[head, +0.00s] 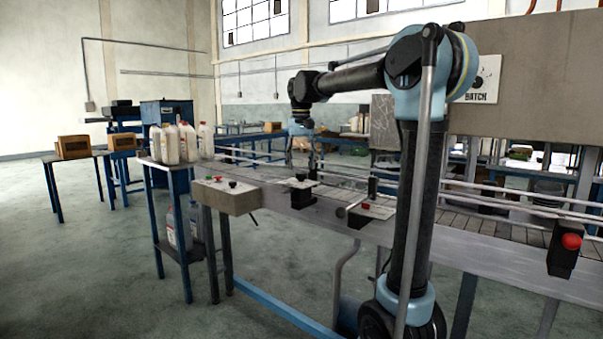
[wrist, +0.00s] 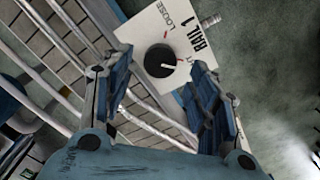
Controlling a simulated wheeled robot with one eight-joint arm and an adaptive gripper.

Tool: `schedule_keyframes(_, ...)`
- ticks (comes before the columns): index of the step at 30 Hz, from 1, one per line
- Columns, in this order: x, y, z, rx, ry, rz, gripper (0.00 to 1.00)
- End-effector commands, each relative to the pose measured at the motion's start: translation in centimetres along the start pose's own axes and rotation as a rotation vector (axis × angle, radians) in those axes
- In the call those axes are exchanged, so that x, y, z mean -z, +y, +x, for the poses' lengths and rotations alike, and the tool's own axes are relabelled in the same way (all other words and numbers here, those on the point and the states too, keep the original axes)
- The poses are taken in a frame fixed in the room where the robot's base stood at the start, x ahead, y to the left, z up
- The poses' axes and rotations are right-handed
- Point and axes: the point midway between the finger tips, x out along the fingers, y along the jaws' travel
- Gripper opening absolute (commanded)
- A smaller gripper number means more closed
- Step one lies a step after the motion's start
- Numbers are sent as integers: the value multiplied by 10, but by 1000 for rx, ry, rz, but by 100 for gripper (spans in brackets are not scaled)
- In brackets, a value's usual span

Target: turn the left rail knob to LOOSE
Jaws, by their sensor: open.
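The rail knob (wrist: 160,60) is a round black knob with a white pointer line, on a white plate (wrist: 152,22) marked RAIL 1 and LOOSE. In the wrist view its pointer line points right, not at the word LOOSE near the plate's top. My gripper (wrist: 163,68) is open, with one blue finger on each side of the knob in this view. Whether the fingers touch it I cannot tell. In the head view a small black knob (head: 301,177) sits on a white-topped box at the rail, and my gripper (head: 315,168) hangs downward close to it.
A control box (head: 228,198) with coloured buttons stands left of the knob. A box with a lever (head: 372,188) and a red button stands to the right. Metal rails (head: 480,187) run along the conveyor behind. White bottles (head: 172,144) stand on a side table at left.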

Motion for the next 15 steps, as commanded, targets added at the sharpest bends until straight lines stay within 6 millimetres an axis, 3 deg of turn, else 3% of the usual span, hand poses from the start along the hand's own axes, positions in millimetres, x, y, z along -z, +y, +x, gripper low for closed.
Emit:
schedule_keyframes(6,0,0,25,0,0,0,54)
schedule_keyframes(15,0,0,33,0,0,1,54)
